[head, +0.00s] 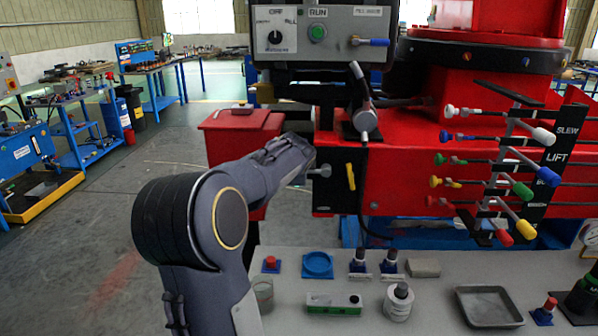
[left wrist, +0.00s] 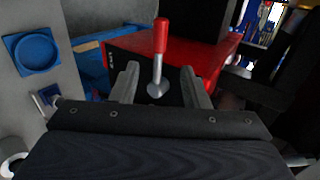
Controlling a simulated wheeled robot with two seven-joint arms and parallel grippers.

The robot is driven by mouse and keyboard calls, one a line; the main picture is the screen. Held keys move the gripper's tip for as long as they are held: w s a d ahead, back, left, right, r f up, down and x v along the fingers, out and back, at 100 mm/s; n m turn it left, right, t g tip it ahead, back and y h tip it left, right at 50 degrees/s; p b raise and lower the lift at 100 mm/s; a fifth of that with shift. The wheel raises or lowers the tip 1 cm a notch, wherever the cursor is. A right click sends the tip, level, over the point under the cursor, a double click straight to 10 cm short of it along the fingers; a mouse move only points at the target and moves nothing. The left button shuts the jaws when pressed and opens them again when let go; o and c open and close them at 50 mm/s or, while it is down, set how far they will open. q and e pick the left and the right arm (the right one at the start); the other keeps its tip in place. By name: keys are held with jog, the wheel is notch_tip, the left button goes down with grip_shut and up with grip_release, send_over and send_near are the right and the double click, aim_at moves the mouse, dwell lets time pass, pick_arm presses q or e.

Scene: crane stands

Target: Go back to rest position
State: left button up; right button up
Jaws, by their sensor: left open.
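My left arm reaches in from the bottom of the head view, and its gripper (head: 303,172) is beside the black plate at the left end of the red crane body (head: 410,175). In the left wrist view the left gripper (left wrist: 163,88) is open, its two grey fingers apart. A red-handled lever (left wrist: 161,42) with a metal base stands between or just beyond the fingers; I cannot tell whether either finger touches it. I cannot make out this lever in the head view. My right gripper is in neither view.
A control box (head: 322,35) with a knob and a green button hangs above the arm. A yellow lever (head: 351,176) is close right of the gripper. Several coloured levers (head: 500,170) stick out at right. The grey bench (head: 440,290) below holds a blue round tray (head: 317,265) and small parts.

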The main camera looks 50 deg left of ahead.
pick_arm(q)
jog(key=shift+s+d+r, duration=0.15)
jog(key=shift+d, duration=0.05)
dwell(0.5)
jog(key=s+d+f+n+h, duration=0.3)
jog(key=s+d, duration=0.4)
jog(key=d, duration=0.7)
jog(key=s+d+f+n+g+h+p, duration=0.1)
jog(key=s+d+f+n+h, duration=0.2)
jog(key=s+d, duration=0.4)
jog(key=s+d+f+n+h, duration=0.4)
jog(key=s+d+f+h, duration=0.1)
jog(key=d, duration=1.6)
jog(key=shift+s+f+g+h+p, duration=0.35)
jog(key=shift+s+h, duration=0.35)
jog(key=shift+s, duration=0.2)
jog(key=shift+c, duration=0.2)
jog(key=shift+c, duration=0.3)
